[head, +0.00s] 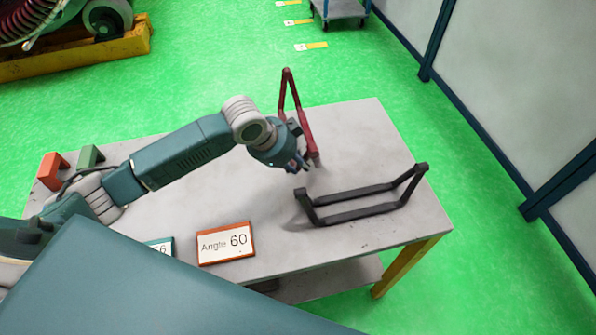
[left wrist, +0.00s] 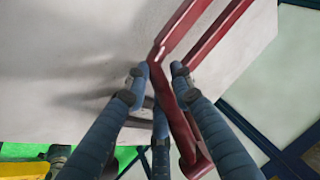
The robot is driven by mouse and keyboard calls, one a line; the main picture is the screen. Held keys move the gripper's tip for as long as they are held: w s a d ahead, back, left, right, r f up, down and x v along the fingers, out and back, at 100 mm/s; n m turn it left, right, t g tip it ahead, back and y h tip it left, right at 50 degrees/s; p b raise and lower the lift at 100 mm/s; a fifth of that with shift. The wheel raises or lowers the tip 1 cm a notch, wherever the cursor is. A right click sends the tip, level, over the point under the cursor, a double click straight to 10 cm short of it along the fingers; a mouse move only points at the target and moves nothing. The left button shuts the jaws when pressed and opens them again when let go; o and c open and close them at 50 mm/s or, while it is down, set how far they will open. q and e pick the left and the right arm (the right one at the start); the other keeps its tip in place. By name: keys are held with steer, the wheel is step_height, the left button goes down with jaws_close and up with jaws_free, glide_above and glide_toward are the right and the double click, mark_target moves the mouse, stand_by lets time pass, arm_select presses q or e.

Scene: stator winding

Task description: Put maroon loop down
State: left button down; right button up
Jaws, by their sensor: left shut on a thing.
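The maroon loop (head: 306,130) is a long, narrow bent frame near the right half of the table in the head view. One end points up toward the back. My left gripper (head: 300,158) is shut on it near its lower end. In the left wrist view the loop (left wrist: 214,30) runs between the blue fingers of my left gripper (left wrist: 162,85). Whether the loop touches the table is hard to tell. My right gripper is not in view.
A black loop (head: 362,207) stands on the table (head: 352,125) just right of my gripper. An "Angle 60" sign (head: 226,243) lies at the front edge. An orange block (head: 52,170) and a green block (head: 91,156) sit at the left. The back right tabletop is clear.

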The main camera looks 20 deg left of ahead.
arm_select(q)
steer(key=shift+w+f, duration=0.1)
steer(key=shift+f, duration=2.05)
steer(key=shift+f, duration=0.3)
steer(key=c, duration=1.5)
jaws_free()
steer(key=shift+s+f, duration=0.2)
steer(key=shift+o, duration=0.2)
steer(key=shift+r, duration=0.15)
steer(key=shift+w+r, duration=0.1)
steer(key=shift+r, duration=0.2)
steer(key=v, duration=1.2)
steer(key=shift+b, duration=0.35)
